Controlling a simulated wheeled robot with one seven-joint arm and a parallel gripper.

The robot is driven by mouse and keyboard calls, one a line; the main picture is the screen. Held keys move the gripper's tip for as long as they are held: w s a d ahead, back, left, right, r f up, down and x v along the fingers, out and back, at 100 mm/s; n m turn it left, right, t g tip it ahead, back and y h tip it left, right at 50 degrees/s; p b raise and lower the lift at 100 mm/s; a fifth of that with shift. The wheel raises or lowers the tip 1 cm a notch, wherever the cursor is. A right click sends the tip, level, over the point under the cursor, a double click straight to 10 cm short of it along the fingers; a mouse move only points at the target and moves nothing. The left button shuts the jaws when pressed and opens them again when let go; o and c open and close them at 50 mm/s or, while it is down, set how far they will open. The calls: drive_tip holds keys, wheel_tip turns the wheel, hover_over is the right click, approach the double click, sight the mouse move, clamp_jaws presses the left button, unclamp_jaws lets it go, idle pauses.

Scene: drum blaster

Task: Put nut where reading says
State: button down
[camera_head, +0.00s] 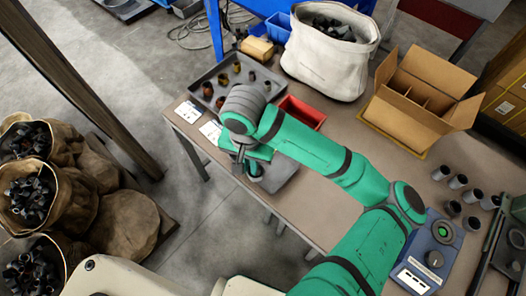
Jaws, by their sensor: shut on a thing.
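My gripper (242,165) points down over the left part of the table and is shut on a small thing. The arm and fingers mostly hide it, so I cannot tell if it is the nut. A grey dish or plate (284,175) lies beside and partly behind the gripper. A blue device (415,262) with a green round face (443,231), a dark knob and a white label strip stands at the right front; its reading is too small to make out. A grey tray (229,67) behind the gripper holds several small brown and dark parts.
A red bin (302,112), a white sack (330,55) of dark parts and an open divided carton (417,97) stand on the table (310,208). Several dark cups (458,181) stand at the right. White cards (188,112) lie at the left edge.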

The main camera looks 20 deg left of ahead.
drive_tip(key=w+f, duration=0.2)
drive_tip(key=w, duration=0.1)
drive_tip(key=w+f, duration=0.3)
drive_tip(key=w+a+f, duration=0.1)
drive_tip(key=w+f, duration=0.2)
drive_tip(key=shift+w, duration=0.2)
drive_tip(key=shift+w+f, duration=0.1)
drive_tip(key=shift+f, duration=1.55)
drive_tip(key=shift+f, duration=0.35)
drive_tip(key=c, duration=1.8)
unclamp_jaws()
wheel_tip(320, 180, up, 13)
drive_tip(key=shift+f, duration=0.15)
